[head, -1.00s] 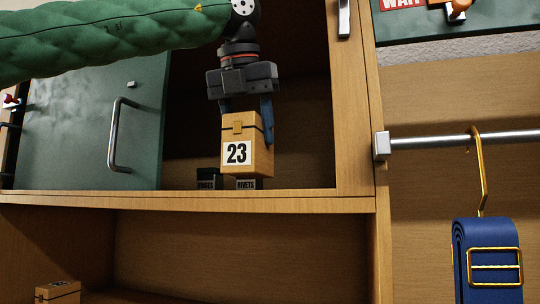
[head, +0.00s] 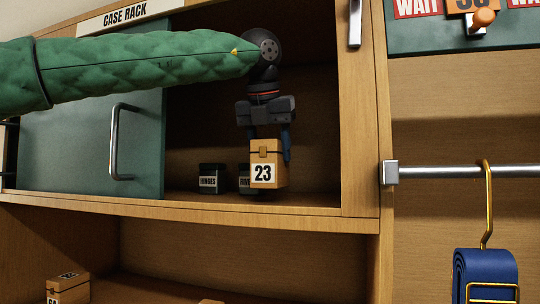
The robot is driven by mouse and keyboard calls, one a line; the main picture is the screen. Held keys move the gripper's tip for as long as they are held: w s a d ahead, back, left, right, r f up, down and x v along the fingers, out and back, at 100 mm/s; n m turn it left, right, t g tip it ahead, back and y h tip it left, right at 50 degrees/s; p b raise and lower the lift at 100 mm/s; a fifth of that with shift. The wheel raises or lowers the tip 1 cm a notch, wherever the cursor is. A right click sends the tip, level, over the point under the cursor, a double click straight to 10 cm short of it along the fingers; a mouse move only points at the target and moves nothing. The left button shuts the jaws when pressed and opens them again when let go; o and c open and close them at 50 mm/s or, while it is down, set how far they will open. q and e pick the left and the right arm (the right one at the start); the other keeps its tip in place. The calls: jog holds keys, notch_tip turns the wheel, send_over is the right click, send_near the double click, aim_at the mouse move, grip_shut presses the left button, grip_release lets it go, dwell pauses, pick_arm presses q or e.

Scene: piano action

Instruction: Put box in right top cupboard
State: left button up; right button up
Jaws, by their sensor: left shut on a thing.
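The box (head: 267,164) is light tan wood with a clasp and a white label reading 23. My left gripper (head: 268,142) is above it, shut on its upper sides, and holds it upright. The box is inside the open right part of the top cupboard (head: 250,210), near the cupboard floor. I cannot tell whether its bottom touches the floor. My right gripper is not in view.
A dark bin labelled HINGES (head: 212,178) stands left of the box; another dark bin (head: 244,180) is partly hidden behind it. A green door (head: 75,150) with a metal handle covers the cupboard's left part. Another tan box (head: 68,288) is below. A blue strap (head: 485,272) hangs right.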

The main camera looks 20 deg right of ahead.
aim_at(270, 163)
pick_arm(q)
notch_tip(270, 163, down, 2)
jog(key=shift+f+p, duration=0.1)
jog(key=shift+p, duration=0.8)
jog(key=shift+f, duration=0.25)
jog(key=shift+f+b, duration=0.2)
jog(key=shift+b, duration=0.1)
jog(key=o, duration=1.6)
jog(key=shift+c, duration=0.2)
jog(key=shift+r, duration=0.1)
